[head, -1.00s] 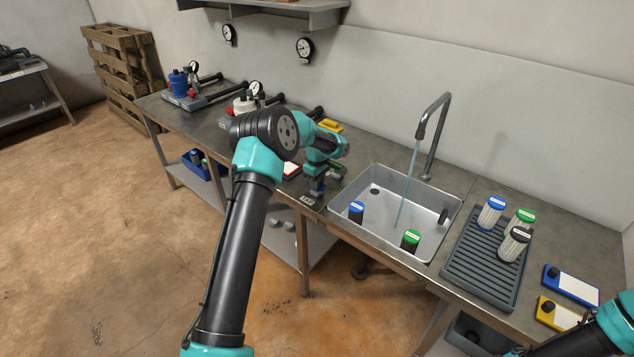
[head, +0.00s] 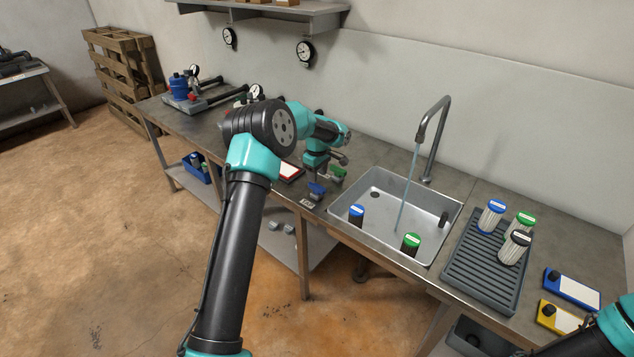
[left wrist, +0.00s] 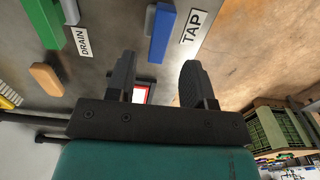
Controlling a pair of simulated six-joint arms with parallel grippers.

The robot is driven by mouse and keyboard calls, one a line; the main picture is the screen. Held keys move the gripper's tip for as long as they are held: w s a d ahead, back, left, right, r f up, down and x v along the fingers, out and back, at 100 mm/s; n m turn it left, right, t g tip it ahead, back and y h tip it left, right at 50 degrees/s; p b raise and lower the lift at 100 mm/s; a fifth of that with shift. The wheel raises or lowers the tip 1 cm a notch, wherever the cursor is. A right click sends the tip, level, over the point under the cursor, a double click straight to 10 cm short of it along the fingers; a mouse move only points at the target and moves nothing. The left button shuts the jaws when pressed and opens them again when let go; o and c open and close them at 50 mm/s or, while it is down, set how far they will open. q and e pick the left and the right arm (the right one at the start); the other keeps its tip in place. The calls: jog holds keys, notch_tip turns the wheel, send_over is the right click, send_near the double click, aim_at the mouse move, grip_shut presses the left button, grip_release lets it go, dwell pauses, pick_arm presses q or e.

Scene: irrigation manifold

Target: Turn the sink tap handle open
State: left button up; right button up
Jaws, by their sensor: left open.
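The blue tap handle (head: 317,188) stands at the counter's front edge, left of the sink, by the TAP label (head: 306,204). Water runs from the curved spout (head: 437,130) into the sink (head: 385,178). In the left wrist view, the blue handle (left wrist: 162,34) lies beyond the fingertips, beside the TAP label (left wrist: 193,25). My left gripper (left wrist: 156,78) is open, with nothing between its fingers; in the head view it (head: 319,176) hangs just above and behind the blue handle, apart from it. My right gripper is out of view; only its arm shows at lower right.
A green handle (head: 338,174) is close behind the blue one, by the DRAIN label (left wrist: 83,41). Blue-capped (head: 356,214) and green-capped (head: 410,243) filters stand in the sink. A drying rack (head: 487,258) holds several filters. A red-framed card (head: 291,172) lies left of the gripper.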

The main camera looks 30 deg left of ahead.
aim_at(317, 185)
pick_arm(q)
notch_tip(317, 185, up, 12)
dwell(0.4)
dwell(0.3)
